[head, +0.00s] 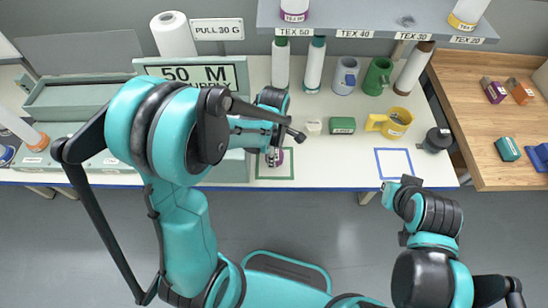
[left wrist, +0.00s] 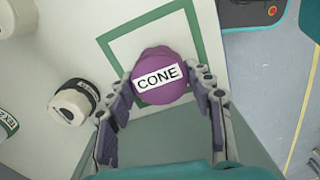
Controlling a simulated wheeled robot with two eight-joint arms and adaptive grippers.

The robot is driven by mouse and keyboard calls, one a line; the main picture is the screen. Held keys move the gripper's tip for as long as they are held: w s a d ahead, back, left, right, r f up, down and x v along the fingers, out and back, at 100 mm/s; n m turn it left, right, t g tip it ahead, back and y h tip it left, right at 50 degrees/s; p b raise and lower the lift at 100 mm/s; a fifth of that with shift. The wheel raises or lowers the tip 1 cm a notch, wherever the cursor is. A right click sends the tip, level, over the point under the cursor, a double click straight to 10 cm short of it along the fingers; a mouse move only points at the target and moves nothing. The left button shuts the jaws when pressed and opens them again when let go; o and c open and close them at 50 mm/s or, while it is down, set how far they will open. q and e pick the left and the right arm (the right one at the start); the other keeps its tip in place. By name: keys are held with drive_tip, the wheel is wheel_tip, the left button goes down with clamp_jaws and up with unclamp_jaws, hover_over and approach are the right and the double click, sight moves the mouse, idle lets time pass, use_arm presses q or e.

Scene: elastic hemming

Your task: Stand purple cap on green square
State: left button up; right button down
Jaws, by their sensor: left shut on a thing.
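The purple cap (left wrist: 160,88), labelled CONE, is between the fingers of my left gripper (left wrist: 161,92) in the left wrist view, and the gripper is shut on it. In the head view my left gripper (head: 274,157) is at the green square, with the cap (head: 287,157) partly hidden by it. The green square (left wrist: 107,42) is an outline on the white table; the cap overlaps its inside and hides part of it. In the head view the green square (head: 293,170) lies near the front edge. I cannot tell whether the cap touches the table.
A blue square outline (head: 377,165) lies to the right. A labelled spool (left wrist: 73,102) is beside my left gripper.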

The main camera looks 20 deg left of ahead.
use_arm(q)
wheel_tip(320, 180, down, 2)
drive_tip(key=shift+f, duration=0.1)
drive_tip(key=shift+f+b, duration=0.15)
drive_tip(key=shift+b, duration=0.3)
drive_tip(key=o, duration=0.9)
drive_tip(key=shift+o, duration=0.2)
